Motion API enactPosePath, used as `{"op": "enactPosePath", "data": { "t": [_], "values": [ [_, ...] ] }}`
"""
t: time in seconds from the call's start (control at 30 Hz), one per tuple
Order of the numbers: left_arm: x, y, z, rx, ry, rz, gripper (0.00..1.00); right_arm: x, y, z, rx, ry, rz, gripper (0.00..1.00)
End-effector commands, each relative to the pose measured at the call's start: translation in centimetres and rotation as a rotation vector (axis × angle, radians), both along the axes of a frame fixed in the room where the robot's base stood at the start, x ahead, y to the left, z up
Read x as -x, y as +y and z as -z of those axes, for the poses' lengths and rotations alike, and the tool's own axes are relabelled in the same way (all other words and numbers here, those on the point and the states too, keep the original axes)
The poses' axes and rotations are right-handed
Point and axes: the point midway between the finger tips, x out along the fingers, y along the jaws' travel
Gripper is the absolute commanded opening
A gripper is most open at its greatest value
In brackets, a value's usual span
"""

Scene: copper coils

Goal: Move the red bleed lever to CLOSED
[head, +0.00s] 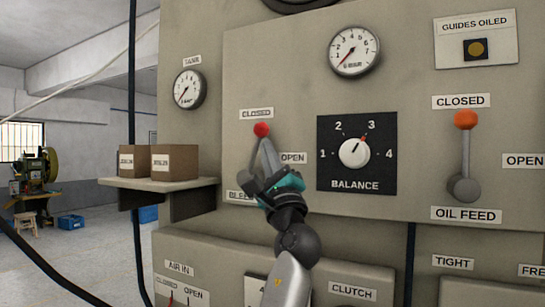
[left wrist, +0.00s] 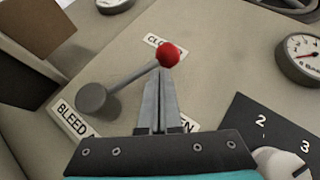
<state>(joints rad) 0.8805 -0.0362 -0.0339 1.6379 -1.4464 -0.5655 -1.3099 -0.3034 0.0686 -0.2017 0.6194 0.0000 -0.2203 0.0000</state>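The red bleed lever has a red ball knob (head: 261,130) that stands upright just below the CLOSED label (head: 256,114). In the left wrist view its grey arm runs from a round pivot (left wrist: 97,100) up to the red ball (left wrist: 168,54), which overlaps the CLOSED label. My left gripper (head: 264,145) has its fingers together, tips just below the ball. In the left wrist view the fingers (left wrist: 160,76) lie beside the lever arm on the OPEN side, with nothing seen between them. Whether the tips touch the ball I cannot tell. My right gripper is not in view.
The OPEN label (head: 293,158) is right of the lever. The balance knob (head: 354,152) and the oil feed lever (head: 465,150) are further right. A shelf (head: 150,185) with two boxes juts out at left. Gauges sit above.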

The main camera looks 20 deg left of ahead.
Motion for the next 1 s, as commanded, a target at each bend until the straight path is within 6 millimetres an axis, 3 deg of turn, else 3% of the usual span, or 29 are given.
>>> {"op": "enactPosePath", "data": {
  "t": [0.5, 1.0],
  "values": [
    [-0.1, 2.1, -1.6, -0.003, 0.0, 0.0, 0.0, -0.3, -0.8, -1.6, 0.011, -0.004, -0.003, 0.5],
    [-0.1, 2.4, -1.7, -0.001, 0.002, 0.001, 0.0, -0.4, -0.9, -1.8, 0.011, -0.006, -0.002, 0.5]
  ]
}}
